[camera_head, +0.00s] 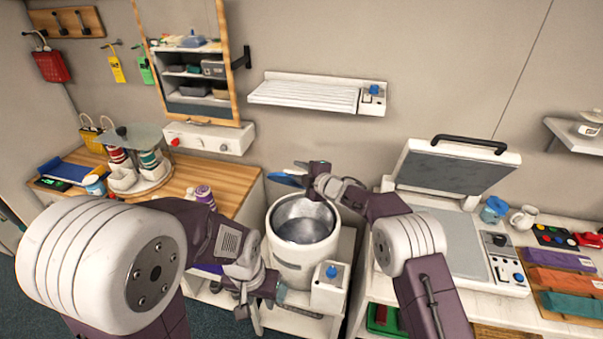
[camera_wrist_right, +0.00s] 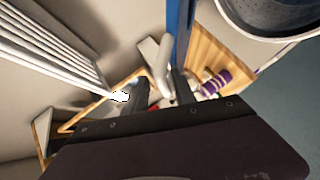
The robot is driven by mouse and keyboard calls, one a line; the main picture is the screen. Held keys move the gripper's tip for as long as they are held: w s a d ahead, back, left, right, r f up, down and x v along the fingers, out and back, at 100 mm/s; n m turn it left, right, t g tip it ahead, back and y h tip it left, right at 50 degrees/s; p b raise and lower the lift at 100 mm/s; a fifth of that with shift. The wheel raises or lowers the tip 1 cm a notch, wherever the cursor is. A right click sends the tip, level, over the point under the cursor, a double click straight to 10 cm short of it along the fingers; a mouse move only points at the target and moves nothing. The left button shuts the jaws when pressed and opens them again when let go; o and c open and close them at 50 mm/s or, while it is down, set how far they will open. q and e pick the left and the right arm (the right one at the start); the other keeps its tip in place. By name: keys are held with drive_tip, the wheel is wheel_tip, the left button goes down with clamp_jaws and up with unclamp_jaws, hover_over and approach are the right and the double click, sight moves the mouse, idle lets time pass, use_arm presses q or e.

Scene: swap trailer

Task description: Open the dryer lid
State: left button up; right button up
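The dryer (camera_head: 291,265) is a white drum with a grey metal inside, in the middle of the head view. Its mouth is uncovered. A thin blue flat piece (camera_head: 287,180) stands over its back rim and looks like the raised lid seen edge-on. My right gripper (camera_head: 308,168) is above the drum, beside the blue piece. In the right wrist view its fingers (camera_wrist_right: 160,88) are apart, with a white rod (camera_wrist_right: 161,62) between or behind them; contact is unclear. The blue strip (camera_wrist_right: 181,30) passes close by. My left gripper (camera_head: 243,298) is low at the drum's left; its fingers are unclear.
A control box with a blue knob (camera_head: 331,284) stands at the drum's front right. A flat press with a raised cover (camera_head: 455,168) is on the right bench. A wooden counter (camera_head: 215,178) with bottles is at the left. A white shelf (camera_head: 305,94) is on the wall.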

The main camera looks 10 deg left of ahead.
drive_tip(key=shift+s+d+b, duration=0.3)
drive_tip(key=shift+d+b, duration=0.1)
drive_tip(key=shift+b, duration=0.05)
drive_tip(key=b+v, duration=0.3)
drive_tip(key=v, duration=0.5)
drive_tip(key=shift+r, duration=0.1)
drive_tip(key=shift+c, duration=0.3)
